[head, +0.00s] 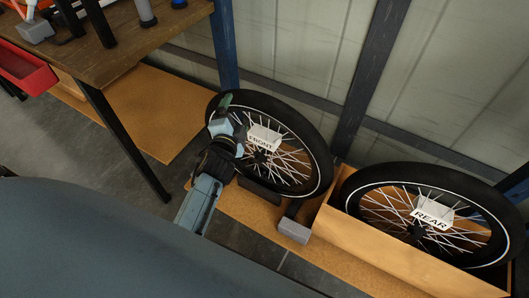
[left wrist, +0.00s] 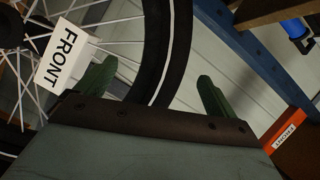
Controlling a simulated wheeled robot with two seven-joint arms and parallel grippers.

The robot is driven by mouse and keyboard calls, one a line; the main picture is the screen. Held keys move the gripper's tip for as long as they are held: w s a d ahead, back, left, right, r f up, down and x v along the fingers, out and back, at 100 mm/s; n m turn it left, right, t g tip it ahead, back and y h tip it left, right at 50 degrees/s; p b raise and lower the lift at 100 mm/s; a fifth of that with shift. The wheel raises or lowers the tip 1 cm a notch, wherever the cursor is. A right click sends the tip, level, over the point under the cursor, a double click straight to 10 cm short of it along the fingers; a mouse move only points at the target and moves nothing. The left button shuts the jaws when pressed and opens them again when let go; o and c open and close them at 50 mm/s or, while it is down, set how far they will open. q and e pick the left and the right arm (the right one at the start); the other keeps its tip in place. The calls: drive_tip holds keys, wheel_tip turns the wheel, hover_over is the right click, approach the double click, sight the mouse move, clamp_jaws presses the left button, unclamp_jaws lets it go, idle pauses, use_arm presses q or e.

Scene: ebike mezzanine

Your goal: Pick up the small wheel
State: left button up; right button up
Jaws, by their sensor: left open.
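Two spoked wheels with black tyres stand against the wall. The front wheel (head: 318,150), tagged FRONT, is at the centre in the head view. The rear wheel (head: 500,196), tagged REAR, sits in a wooden box at the right. The front wheel looks slightly smaller, though I cannot be sure. My left gripper (head: 231,115) is open at the front wheel's upper left edge. In the left wrist view, the front wheel's tyre (left wrist: 158,45) runs between the spread green fingers of my left gripper (left wrist: 152,84). Contact cannot be told. My right gripper is not in view.
A wooden workbench (head: 130,45) with dark legs and a red bin (head: 27,72) is at the upper left. The rear wheel's wooden box (head: 385,250) is at the right. A grey block (head: 294,231) is below the front wheel. A blue post (head: 224,45) rises behind it.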

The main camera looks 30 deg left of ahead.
sight(240, 106)
use_arm(q)
drive_tip(key=x, duration=0.1)
drive_tip(key=b+x, duration=0.1)
drive_tip(key=x, duration=0.2)
drive_tip(key=shift+w+d+r, duration=0.1)
drive_tip(key=shift+w+r, duration=0.05)
drive_tip(key=shift+r, duration=0.1)
drive_tip(key=shift+w+b, duration=0.35)
drive_tip(key=shift+w, duration=0.2)
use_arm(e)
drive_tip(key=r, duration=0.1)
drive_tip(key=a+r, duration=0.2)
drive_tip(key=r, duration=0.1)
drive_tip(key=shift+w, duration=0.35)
use_arm(q)
drive_tip(key=shift+c, duration=0.3)
